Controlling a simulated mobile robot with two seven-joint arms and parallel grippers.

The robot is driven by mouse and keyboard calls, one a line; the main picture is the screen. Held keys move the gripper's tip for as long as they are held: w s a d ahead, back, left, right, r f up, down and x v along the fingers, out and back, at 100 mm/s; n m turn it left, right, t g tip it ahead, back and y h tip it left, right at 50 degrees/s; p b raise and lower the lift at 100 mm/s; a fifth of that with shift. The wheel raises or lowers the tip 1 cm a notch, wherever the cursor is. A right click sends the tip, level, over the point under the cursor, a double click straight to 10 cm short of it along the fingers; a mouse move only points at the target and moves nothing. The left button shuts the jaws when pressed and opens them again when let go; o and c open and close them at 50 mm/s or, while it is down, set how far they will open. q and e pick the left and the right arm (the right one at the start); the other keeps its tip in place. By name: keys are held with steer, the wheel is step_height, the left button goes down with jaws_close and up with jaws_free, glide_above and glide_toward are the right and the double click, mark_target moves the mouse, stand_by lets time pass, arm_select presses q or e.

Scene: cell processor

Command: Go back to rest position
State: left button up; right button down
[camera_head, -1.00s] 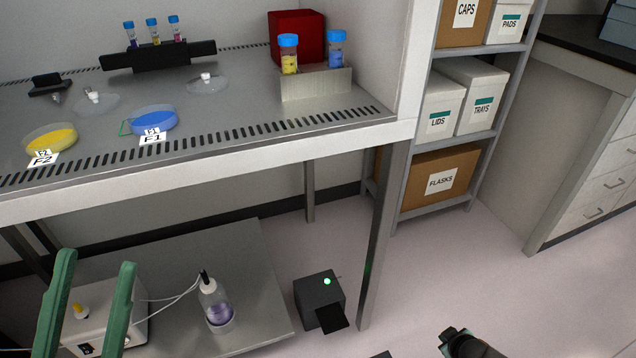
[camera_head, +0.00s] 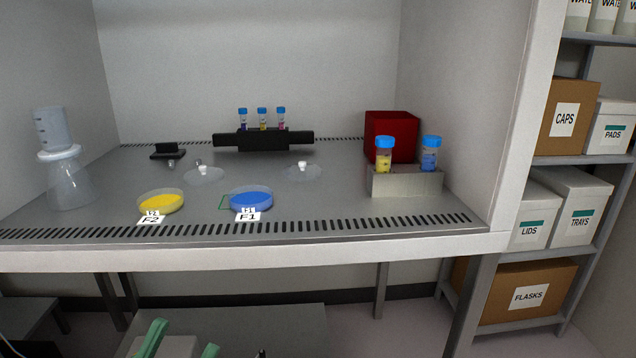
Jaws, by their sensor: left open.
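My left gripper (camera_head: 180,340) shows at the bottom edge as two green fingers, apart with nothing seen between them. It is low, in front of the cabinet and below its front edge. The rest of the left arm is out of the picture. My right gripper is not in this view.
The cabinet worktop (camera_head: 330,212) holds a yellow dish (camera_head: 161,203), a blue dish (camera_head: 251,199), a vial block (camera_head: 404,183), a red box (camera_head: 391,135), a black rack (camera_head: 263,141) and a flask (camera_head: 68,180). A lower shelf (camera_head: 270,325) lies underneath. Shelving with boxes (camera_head: 528,296) stands right.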

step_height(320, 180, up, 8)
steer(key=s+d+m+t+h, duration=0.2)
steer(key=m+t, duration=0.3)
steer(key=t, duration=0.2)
arm_select(q)
steer(key=w+a+f+n+g+y+p, duration=0.2)
steer(key=w+f+n+g+y+p, duration=0.2)
steer(key=w+f+n+y+p, duration=0.8)
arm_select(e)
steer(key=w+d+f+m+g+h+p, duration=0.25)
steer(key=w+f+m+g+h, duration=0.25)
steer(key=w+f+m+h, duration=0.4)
arm_select(q)
steer(key=s+a+f+g+p, duration=0.1)
steer(key=s+f+g+p, duration=0.3)
steer(key=s+p, duration=0.2)
steer(key=s+a+f+m+g+y+p, duration=0.1)
steer(key=s+f+g+p, duration=0.3)
steer(key=s, duration=0.4)
steer(key=shift+f+g+p, duration=0.35)
steer(key=shift+g+p, duration=0.15)
steer(key=shift+p, duration=0.6)
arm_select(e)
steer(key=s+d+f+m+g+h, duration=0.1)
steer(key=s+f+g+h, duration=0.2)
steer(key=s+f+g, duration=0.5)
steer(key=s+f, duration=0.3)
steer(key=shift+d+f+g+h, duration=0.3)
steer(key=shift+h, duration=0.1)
